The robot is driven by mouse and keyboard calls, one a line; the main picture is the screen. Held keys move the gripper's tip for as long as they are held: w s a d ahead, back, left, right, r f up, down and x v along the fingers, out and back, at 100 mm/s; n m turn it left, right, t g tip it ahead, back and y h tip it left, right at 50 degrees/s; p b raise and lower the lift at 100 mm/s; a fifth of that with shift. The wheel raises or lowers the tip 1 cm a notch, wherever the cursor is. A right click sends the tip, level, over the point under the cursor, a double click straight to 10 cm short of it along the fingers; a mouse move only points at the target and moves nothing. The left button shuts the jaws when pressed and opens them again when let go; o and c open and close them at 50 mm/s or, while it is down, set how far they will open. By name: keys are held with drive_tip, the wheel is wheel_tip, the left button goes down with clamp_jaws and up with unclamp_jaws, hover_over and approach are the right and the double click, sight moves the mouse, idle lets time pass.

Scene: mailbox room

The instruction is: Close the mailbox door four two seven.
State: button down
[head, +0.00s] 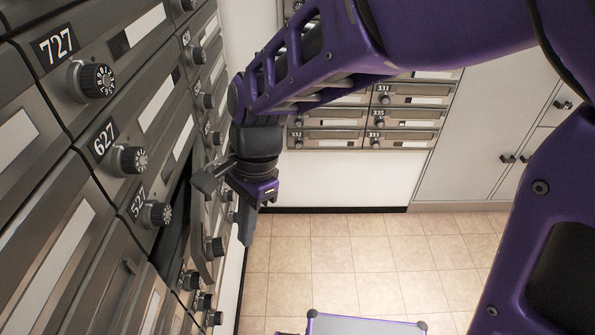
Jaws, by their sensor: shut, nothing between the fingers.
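A mailbox door (201,245) just below box 527 stands ajar, with a dark gap showing along its left side. Its number cannot be read from here, so I cannot confirm that it is four two seven. A round dial shows at its right. My gripper (247,232) is shut and empty, pointing down just to the right of the mailbox wall, near the ajar door. I cannot tell whether it touches the door.
The mailbox wall with doors 727, 627 (103,143) and 527 (138,203) fills the left side, its dials sticking out. More mailboxes (365,115) hang on the back wall beside pale cabinets (480,130).

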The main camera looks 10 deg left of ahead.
sight(207, 261)
drive_tip(key=w+d+r+m+g+y+b, duration=0.1)
drive_tip(key=w+d+r+m+y+b, duration=0.1)
drive_tip(key=d+m+y+b, duration=0.35)
drive_tip(key=shift+y, duration=0.85)
drive_tip(key=shift+s+a+r+b+x, duration=0.15)
drive_tip(key=shift+s+a+r+x, duration=0.15)
drive_tip(key=shift+x, duration=1.75)
drive_tip(key=shift+s+a+r+b+x, duration=0.1)
drive_tip(key=shift+a+r+b+x, duration=0.2)
drive_tip(key=shift+x, duration=1.75)
drive_tip(key=shift+s+a+r+b+x, duration=0.15)
drive_tip(key=shift+r+x, duration=0.25)
drive_tip(key=shift+x, duration=1.65)
drive_tip(key=shift+a, duration=0.1)
